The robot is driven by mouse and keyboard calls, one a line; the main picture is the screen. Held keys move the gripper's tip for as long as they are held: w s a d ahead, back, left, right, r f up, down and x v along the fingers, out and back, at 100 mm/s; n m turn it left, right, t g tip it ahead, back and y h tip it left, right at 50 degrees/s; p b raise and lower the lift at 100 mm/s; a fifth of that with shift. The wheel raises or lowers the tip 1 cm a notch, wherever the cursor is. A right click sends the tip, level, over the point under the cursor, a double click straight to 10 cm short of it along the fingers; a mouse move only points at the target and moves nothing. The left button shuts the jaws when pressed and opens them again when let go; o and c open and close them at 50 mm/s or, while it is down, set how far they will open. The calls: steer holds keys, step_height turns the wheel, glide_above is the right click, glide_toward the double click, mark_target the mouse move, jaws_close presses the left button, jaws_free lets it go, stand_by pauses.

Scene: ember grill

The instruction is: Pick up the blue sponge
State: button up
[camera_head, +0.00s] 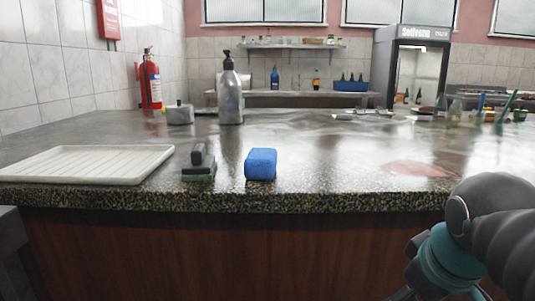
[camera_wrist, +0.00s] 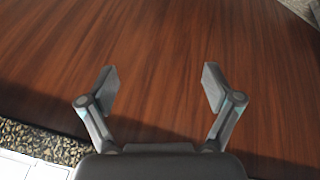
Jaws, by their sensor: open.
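The blue sponge (camera_head: 261,164) sits on the speckled stone counter (camera_head: 330,196) near its front edge, in the middle of the head view. It does not show in the wrist view. My gripper (camera_wrist: 160,85) is open and empty in the wrist view, with brown wood surface behind its fingers. In the head view my arm shows at the lower right, in front of the counter and well right of the sponge. The gripper's fingers cannot be made out there.
A dark-handled scrubbing brush (camera_head: 199,163) stands just left of the sponge. A white ribbed tray (camera_head: 88,163) lies further left. A metal pump bottle (camera_head: 230,92) and a small metal pot (camera_head: 180,113) stand behind. The counter right of the sponge is clear up to a reddish stain.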

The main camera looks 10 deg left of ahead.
steer(key=w+a+r+n, duration=0.3)
steer(key=r+n, duration=0.1)
steer(key=r, duration=0.2)
steer(key=w+a+r+n+p, duration=0.1)
steer(key=w+a+r+n, duration=0.2)
steer(key=r, duration=0.4)
steer(key=w+a+r+n, duration=0.4)
steer(key=a+r+n, duration=0.1)
steer(key=r+n, duration=0.1)
steer(key=shift+w+r+n+p, duration=0.15)
steer(key=shift+n+p, duration=0.15)
steer(key=shift+n, duration=0.3)
steer(key=w+a+r+n, duration=0.2)
steer(key=a+r+n, duration=0.3)
steer(key=a+n, duration=0.2)
steer(key=n, duration=0.9)
glide_toward(262, 152)
steer(key=shift+g, duration=0.5)
steer(key=shift+w+x, duration=0.2)
steer(key=shift+x, duration=1.25)
steer(key=shift+w+x, duration=0.15)
steer(key=shift+x, duration=1.25)
steer(key=shift+b+x, duration=0.55)
steer(key=shift+x, duration=2.05)
steer(key=c, duration=1.1)
